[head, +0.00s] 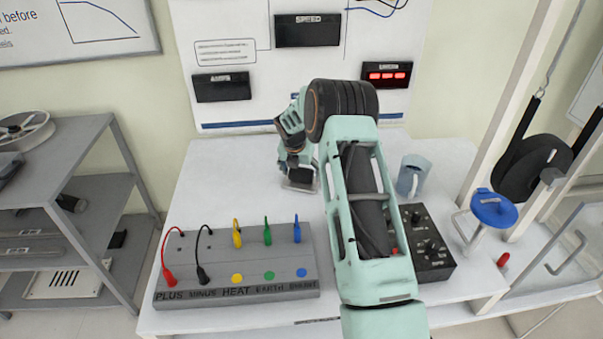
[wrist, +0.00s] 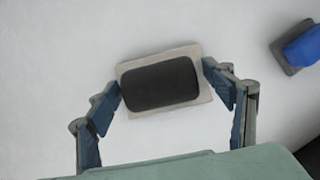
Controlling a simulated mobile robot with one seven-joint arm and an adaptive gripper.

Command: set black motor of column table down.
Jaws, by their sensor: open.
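The black motor (wrist: 160,84), a dark rounded block on a pale rectangular base plate, lies on the white table between my fingers. It sits slightly tilted in the wrist view. My gripper (wrist: 162,80) is open, with one finger at each short side of the motor. The left fingertip is close to the block's left end and the right one is by the plate's right edge; I cannot tell whether either touches. In the head view my gripper (head: 299,168) points down at the table's back middle, and the motor (head: 301,178) shows partly below it.
A grey panel (head: 235,262) with coloured plugs stands at the front left of the white table (head: 200,200). A grey-blue mug (head: 412,175), a black control box (head: 430,250) and a blue-topped stand (head: 492,208) are on the right. A grey shelf (head: 60,190) stands left.

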